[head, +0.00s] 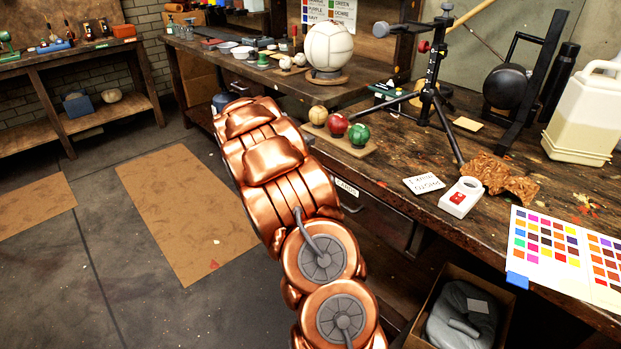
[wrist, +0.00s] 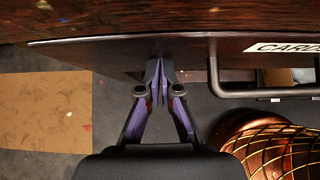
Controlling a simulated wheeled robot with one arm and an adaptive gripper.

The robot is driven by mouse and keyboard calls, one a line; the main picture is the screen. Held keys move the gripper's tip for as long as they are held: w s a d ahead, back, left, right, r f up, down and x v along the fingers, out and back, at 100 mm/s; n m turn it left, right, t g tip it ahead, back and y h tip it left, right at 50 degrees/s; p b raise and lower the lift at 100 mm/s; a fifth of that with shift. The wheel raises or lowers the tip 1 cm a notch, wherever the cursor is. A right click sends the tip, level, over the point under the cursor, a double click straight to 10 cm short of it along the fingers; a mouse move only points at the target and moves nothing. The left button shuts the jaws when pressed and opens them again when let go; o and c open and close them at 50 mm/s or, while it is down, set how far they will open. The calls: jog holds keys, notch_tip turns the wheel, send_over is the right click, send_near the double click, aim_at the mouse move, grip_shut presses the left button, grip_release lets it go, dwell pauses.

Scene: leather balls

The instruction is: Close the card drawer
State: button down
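The card drawer is under the workbench top, and its white label reads "CARDS" in the wrist view (wrist: 285,47). Its dark bar handle (wrist: 214,75) is right of my gripper in that view. In the head view, the drawer's label (head: 347,188) shows just past my copper arm, which hides much of the drawer front. I cannot tell how far out the drawer stands. My gripper (wrist: 160,68) has its purple-padded fingers together and empty, with the tips at the drawer's front face, left of the handle. I cannot tell whether they touch it.
The workbench top (head: 470,165) holds painted balls, a black stand (head: 430,90), a white jug (head: 585,115) and a color chart (head: 560,245). A box (head: 460,310) with a grey item stands below on the right. Floor mats (head: 185,210) lie left of my arm on open floor.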

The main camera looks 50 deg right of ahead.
jog(key=a+f+v, duration=0.2)
jog(key=v, duration=1.1)
jog(key=shift+w, duration=0.1)
jog(key=s+a+r+m+y+p, duration=0.3)
jog(key=s+a+r+m+p, duration=0.1)
jog(key=s+a, duration=0.6)
jog(key=s+a+r+m+y+p, duration=0.3)
jog(key=s+a+r+m, duration=0.3)
jog(key=s+a, duration=0.5)
jog(key=s+a+r+m+y+p, duration=0.3)
jog(key=s+a+r+m+p, duration=0.2)
jog(key=s+a, duration=0.6)
jog(key=shift+s+a+r+m+g, duration=0.25)
jog(key=shift+a+m+g, duration=0.15)
jog(key=shift+a+m, duration=0.65)
